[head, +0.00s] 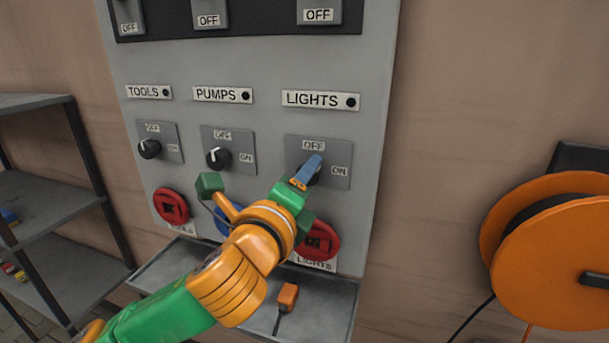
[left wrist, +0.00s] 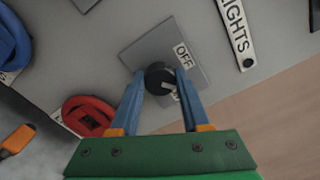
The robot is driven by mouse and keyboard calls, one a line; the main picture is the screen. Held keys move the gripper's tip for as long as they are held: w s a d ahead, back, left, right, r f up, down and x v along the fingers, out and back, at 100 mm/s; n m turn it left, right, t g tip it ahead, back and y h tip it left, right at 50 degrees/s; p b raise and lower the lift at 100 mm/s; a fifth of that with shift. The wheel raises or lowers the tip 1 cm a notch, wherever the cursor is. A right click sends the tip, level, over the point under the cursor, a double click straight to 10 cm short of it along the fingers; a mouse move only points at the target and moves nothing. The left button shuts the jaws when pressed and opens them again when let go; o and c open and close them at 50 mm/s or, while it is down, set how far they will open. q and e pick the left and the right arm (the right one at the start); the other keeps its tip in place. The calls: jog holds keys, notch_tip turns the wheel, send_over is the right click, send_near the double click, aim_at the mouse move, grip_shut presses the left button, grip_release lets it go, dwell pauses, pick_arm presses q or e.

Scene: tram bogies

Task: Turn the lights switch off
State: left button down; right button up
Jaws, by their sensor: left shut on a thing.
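The lights switch is a black rotary knob on a grey square plate (head: 330,178) under the LIGHTS label (head: 318,100), with OFF above it and ON to its right. In the left wrist view the knob (left wrist: 157,73) sits between the two blue fingers of my left gripper (left wrist: 160,84), which is shut on it. A white mark on the knob seems to lie on the side toward the ON label, partly hidden. In the head view my left gripper (head: 310,169) covers most of the knob. My right gripper is not in view.
To the left are the PUMPS knob (head: 217,158) and TOOLS knob (head: 149,148). Below are red sockets (head: 329,241) and a tray (head: 335,300) with an orange plug (head: 288,295). An orange cable reel (head: 555,260) stands right, a shelf (head: 45,205) left.

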pick_arm(q)
jog(key=shift+n+p, duration=0.8)
jog(key=shift+n, duration=4.2)
jog(key=shift+c, duration=1.9)
grip_release()
jog(key=shift+f, duration=0.1)
jog(key=b+v, duration=0.1)
jog(key=v, duration=0.6)
